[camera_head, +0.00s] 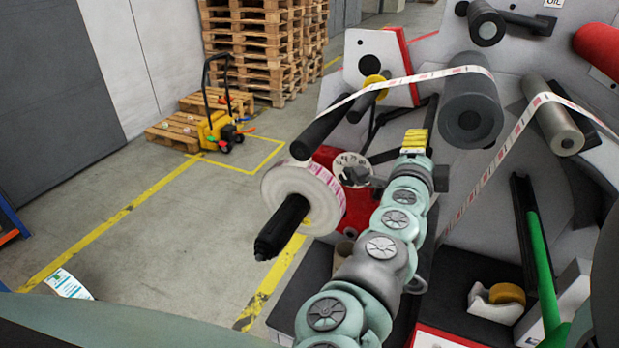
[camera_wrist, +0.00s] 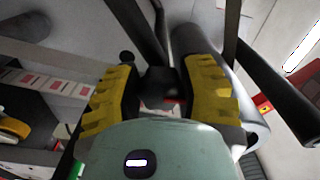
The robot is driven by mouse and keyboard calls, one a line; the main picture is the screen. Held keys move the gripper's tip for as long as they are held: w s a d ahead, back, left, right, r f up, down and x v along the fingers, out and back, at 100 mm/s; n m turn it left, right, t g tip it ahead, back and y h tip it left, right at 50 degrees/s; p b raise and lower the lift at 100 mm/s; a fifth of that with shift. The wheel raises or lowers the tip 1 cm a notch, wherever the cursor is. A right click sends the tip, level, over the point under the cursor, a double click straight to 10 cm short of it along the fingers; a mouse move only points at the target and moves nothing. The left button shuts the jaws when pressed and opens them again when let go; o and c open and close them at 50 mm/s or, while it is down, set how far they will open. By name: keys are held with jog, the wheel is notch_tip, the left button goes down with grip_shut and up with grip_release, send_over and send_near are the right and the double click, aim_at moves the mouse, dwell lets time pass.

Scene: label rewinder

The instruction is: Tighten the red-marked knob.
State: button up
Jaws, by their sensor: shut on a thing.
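My gripper (camera_head: 414,140) has yellow ribbed fingers and reaches in among the rollers of the label rewinder. In the wrist view my gripper (camera_wrist: 160,90) is shut on a dark, blocky knob (camera_wrist: 158,82) between its two fingers. A small reddish patch shows just below the knob, but I cannot tell whether it is the knob's red mark. In the head view the gripped knob is hidden by my gripper and wrist.
A large grey roller (camera_head: 470,115) stands close right of my gripper. A white label roll (camera_head: 300,195) on a black shaft sticks out at left. The label web (camera_head: 545,103) runs across the rollers. A green bar (camera_head: 541,265) stands lower right.

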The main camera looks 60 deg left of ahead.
dwell(0.4)
jog(key=o, duration=1.2)
